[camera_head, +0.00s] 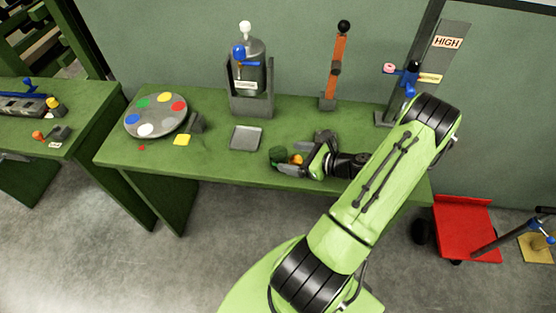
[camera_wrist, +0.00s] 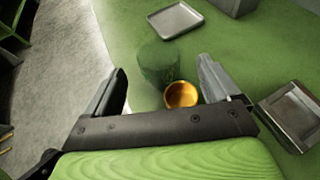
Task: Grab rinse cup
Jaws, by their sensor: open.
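A dark green cylindrical cup (camera_head: 278,155) stands on the green bench near its front edge; it also shows in the wrist view (camera_wrist: 157,60), just beyond my fingertips. A small round orange-gold cup (camera_head: 297,160) sits beside it, closer to my gripper; in the wrist view this cup (camera_wrist: 181,95) lies between the fingers, nearer the right one. I cannot tell which is the rinse cup. My gripper (camera_head: 291,158) is open and low over the bench, its fingers spread around the orange-gold cup. In the wrist view my gripper (camera_wrist: 162,72) holds nothing.
A grey square tray (camera_head: 246,138) lies to the left, below a canister in a stand (camera_head: 250,85). A round palette with coloured spots (camera_head: 156,115) is farther left. A grey metal block (camera_wrist: 293,112) is close to my right finger. An orange lever (camera_head: 338,65) stands behind.

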